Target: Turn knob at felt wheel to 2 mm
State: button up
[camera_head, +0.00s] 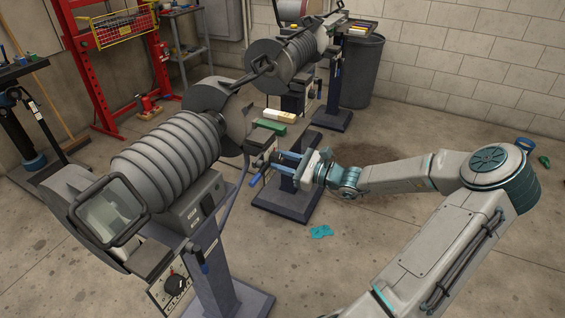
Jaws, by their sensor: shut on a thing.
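A bench grinder (165,150) with a ribbed grey motor stands at the left on a dark pedestal. The round grey wheel (236,122) at its right end is probably the felt wheel. A dark tool rest (262,135) sits beside this wheel. My gripper (277,162) reaches in from the right, just below that rest, and is shut on a small part there, apparently the knob. The fingers hide the knob, so its setting and any scale cannot be read. A blue lever (256,179) shows just left of the fingertips.
A second grinder (290,55) stands behind. A green block (269,128) and a yellow-white block (279,116) lie near the wheel. A teal cloth (321,231) lies on the floor. A dark bin (358,72) stands by the wall. The floor at right is mostly clear.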

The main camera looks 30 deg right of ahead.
jog(key=n+b, duration=0.2)
jog(key=n, duration=0.4)
jog(key=shift+d+f+b, duration=0.1)
jog(key=shift+f+b, duration=0.05)
jog(key=shift+b, duration=0.25)
jog(key=n+b, duration=0.4)
jog(key=n, duration=0.1)
jog(key=shift+w+n, duration=0.1)
jog(key=shift+n, duration=0.3)
jog(key=n+b, duration=0.3)
jog(key=b, duration=0.1)
jog(key=shift+n, duration=0.4)
jog(key=n+b, duration=0.3)
jog(key=b, duration=0.2)
jog(key=shift+n, duration=0.3)
jog(key=n+b, duration=0.2)
jog(key=b, duration=0.2)
jog(key=shift+n, duration=0.3)
jog(key=shift+r+n+b, duration=0.3)
jog(key=shift+n+b, duration=0.2)
jog(key=shift+b, duration=0.3)
jog(key=shift+r, duration=0.1)
jog(key=o, duration=1)
jog(key=shift+c, duration=0.2)
